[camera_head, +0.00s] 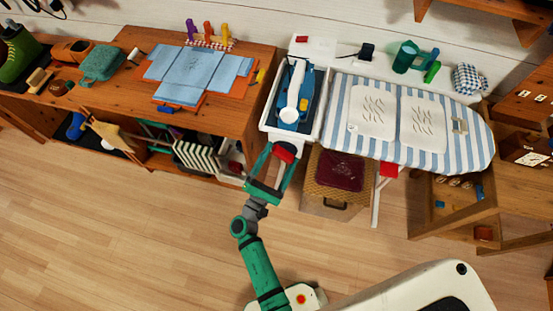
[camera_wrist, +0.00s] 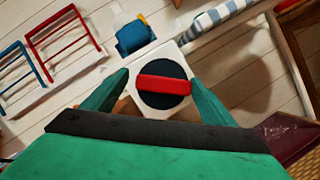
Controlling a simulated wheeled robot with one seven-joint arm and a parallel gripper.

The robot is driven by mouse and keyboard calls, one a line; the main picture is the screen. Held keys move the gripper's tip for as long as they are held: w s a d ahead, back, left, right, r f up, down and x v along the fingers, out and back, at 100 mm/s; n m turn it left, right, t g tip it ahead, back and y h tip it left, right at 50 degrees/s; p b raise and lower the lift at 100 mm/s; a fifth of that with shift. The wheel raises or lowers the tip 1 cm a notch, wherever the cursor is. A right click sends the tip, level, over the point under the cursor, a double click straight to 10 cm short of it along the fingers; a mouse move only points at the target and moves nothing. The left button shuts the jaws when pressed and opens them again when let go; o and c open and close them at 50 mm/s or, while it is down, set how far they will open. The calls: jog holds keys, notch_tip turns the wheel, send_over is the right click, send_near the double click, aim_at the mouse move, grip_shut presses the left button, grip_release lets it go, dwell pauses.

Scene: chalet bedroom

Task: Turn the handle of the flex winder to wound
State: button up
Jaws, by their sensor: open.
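The red bar handle (camera_wrist: 163,86) lies across a round dark disc (camera_wrist: 163,99) on the front of a white box (camera_wrist: 172,53), which I take for the flex winder. In the wrist view the bar runs nearly level, tilted slightly. My gripper (camera_wrist: 160,80) is open, with one green finger on each side of the disc. The bar sits between the fingers; I cannot tell whether they touch it. In the head view my gripper (camera_head: 282,151) is at the front of the white unit, with the red handle (camera_head: 283,154) between its fingers. The disc is hidden there.
A white tray (camera_head: 265,120) with a blue and white iron-like thing stands behind my gripper. A striped ironing board (camera_head: 470,150) and a wicker basket (camera_head: 318,190) are to the right. A wooden bench (camera_head: 240,105) is to the left. The floor in front is clear.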

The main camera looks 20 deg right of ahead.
jog(key=shift+d+f, duration=0.15)
jog(key=shift+d, duration=0.25)
jog(key=shift+s+a+f, duration=0.1)
jog(key=shift+s+f, duration=0.05)
jog(key=v, duration=1.1)
jog(key=shift+a+r, duration=0.2)
jog(key=shift+w, duration=0.2)
